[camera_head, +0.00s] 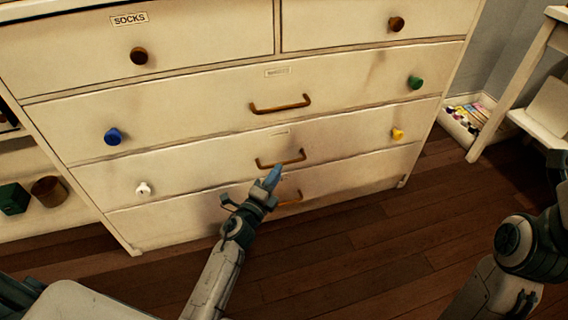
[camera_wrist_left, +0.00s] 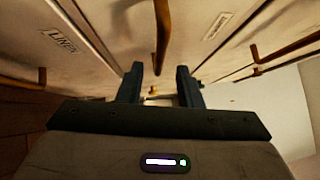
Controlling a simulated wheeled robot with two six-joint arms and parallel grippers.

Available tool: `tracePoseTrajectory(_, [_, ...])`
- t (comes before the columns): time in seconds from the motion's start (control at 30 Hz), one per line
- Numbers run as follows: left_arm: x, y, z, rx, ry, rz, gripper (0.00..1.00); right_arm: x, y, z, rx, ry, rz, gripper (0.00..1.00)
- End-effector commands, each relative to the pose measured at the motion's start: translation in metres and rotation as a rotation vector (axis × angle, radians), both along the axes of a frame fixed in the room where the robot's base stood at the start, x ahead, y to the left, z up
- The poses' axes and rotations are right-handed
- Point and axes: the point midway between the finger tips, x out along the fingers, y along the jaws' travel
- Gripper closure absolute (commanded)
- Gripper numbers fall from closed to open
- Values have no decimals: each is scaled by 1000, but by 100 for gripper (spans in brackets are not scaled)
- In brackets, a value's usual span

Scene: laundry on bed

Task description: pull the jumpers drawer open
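A cream chest of drawers (camera_head: 200,100) fills the head view. No label reads jumpers; the small labels on the wide drawers are too faint there. The wide drawers have brown bar handles, and all drawers look closed. My left gripper (camera_head: 270,178) is just in front of the handle (camera_head: 281,160) of the middle wide drawer (camera_head: 220,165). In the left wrist view my left gripper (camera_wrist_left: 158,75) has its fingers apart, with that handle (camera_wrist_left: 162,35) lined up between them; contact cannot be told. That drawer's label (camera_wrist_left: 215,25) is illegible. My right gripper is not visible.
The bottom drawer's label (camera_wrist_left: 60,40) reads linen. Coloured knobs, including blue (camera_head: 113,137), green (camera_head: 415,82) and yellow (camera_head: 397,134), stick out from the front. A desk (camera_head: 540,60) and a box of small items (camera_head: 466,117) stand at right. The wooden floor (camera_head: 370,250) is clear.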

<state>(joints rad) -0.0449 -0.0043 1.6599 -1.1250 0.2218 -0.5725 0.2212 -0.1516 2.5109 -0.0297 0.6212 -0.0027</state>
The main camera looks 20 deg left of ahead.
Motion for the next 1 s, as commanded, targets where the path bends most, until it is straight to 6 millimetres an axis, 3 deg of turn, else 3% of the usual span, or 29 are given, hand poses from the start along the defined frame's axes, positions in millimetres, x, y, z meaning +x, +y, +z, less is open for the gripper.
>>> tracePoseTrajectory(0.1, [23,-5,4,-1,-2,1,67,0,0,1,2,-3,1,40])
tracePoseTrajectory(0.3, [45,-9,6,-1,0,0,67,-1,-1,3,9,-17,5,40])
tracePoseTrajectory(0.67, [51,-10,6,-1,1,0,67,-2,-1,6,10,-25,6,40])
tracePoseTrajectory(0.83, [50,-10,6,-1,1,0,97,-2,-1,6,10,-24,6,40])
tracePoseTrajectory(1.0, [50,-10,6,-1,1,0,100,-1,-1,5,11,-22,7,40])
